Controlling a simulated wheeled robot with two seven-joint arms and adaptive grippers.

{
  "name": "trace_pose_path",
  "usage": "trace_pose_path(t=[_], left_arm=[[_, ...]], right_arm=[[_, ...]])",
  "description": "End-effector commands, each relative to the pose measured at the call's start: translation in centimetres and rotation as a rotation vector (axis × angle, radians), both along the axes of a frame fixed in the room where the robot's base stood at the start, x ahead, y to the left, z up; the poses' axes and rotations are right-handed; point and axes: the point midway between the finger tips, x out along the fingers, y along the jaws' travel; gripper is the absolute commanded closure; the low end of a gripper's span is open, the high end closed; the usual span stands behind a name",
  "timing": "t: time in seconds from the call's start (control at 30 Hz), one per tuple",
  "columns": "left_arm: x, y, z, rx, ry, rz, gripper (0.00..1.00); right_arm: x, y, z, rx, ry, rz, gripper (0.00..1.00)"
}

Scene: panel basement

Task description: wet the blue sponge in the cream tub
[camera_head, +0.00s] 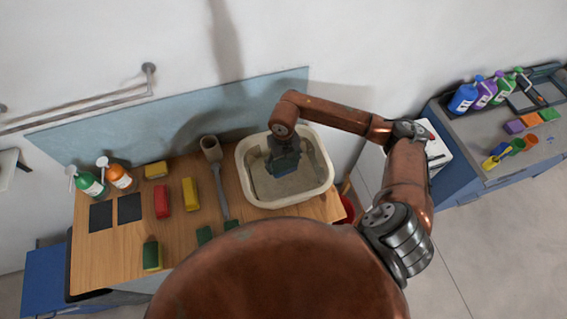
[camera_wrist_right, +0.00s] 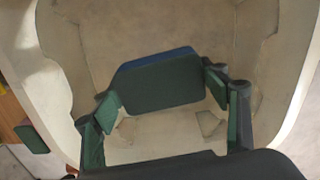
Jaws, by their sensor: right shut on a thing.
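The cream tub (camera_head: 242,180) stands at the right end of the wooden worktop, and its rim also surrounds the right wrist view (camera_wrist_right: 58,85). My right gripper (camera_head: 283,168) reaches down over the tub's inside. In the right wrist view my right gripper (camera_wrist_right: 163,97) is shut on the blue sponge (camera_wrist_right: 158,82), one finger at each side. The sponge shows a dark green face and a blue far edge. It is above or inside the tub, clear of the walls; I cannot tell whether it touches water. My left gripper is out of view.
Spray bottles (camera_head: 120,177) stand at the left. A second counter (camera_head: 480,145) is at right.

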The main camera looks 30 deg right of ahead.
Motion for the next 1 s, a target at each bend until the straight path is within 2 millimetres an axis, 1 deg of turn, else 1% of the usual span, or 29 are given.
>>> trace_pose_path(t=[0.37, 1.0], left_arm=[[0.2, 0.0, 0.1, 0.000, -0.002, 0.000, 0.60], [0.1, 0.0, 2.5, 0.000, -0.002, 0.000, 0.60]], right_arm=[[0.0, 0.0, 0.2, 0.000, 0.000, 0.000, 0.51], [0.0, 0.0, 4.9, 0.000, 0.000, 0.001, 0.52]])
